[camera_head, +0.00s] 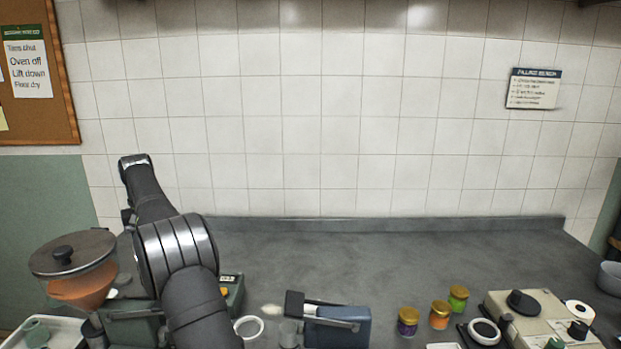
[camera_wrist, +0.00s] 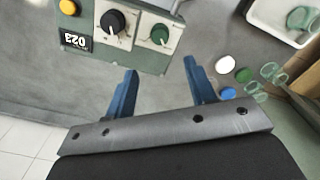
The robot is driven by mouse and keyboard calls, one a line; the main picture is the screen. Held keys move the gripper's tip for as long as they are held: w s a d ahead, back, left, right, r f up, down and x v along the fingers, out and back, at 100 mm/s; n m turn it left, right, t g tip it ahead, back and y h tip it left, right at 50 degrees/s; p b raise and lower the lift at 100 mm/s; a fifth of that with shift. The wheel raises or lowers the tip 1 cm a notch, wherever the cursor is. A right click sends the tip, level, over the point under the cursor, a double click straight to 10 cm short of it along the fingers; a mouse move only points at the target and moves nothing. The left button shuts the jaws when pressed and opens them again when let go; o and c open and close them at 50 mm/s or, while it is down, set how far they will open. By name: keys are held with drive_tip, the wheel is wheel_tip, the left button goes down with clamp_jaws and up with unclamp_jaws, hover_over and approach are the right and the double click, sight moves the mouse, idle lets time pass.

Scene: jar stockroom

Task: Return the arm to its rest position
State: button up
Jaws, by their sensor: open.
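My gripper (camera_wrist: 160,68) shows in the wrist view with its two blue fingers spread apart and nothing between them. The fingers point toward the front of a grey-green machine (camera_wrist: 150,50), which has knobs and a display; I cannot tell the exact gap. In the head view my arm (camera_head: 178,250) rises from the bottom edge at the left and bends up and back over the counter. My gripper cannot be made out in that view.
A hopper with orange contents (camera_head: 80,285) stands left of my arm. A blue device (camera_head: 340,328), lidded jars (camera_head: 440,314) and a beige machine (camera_head: 530,310) line the front. Loose lids (camera_wrist: 225,65) and glasses lie near a white tray (camera_wrist: 252,20). The rear counter (camera_head: 400,255) is clear.

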wheel_tip(320, 180, down, 12)
drive_tip(key=shift+f, duration=0.2)
idle(0.4)
wheel_tip(320, 180, up, 18)
drive_tip(key=f, duration=0.1)
wheel_tip(320, 180, down, 17)
drive_tip(key=shift+f, duration=0.15)
drive_tip(key=shift+r+m, duration=0.2)
drive_tip(key=shift+m, duration=0.7)
drive_tip(key=m, duration=0.5)
drive_tip(key=shift+m, duration=0.3)
wheel_tip(320, 180, up, 9)
drive_tip(key=shift+f, duration=0.2)
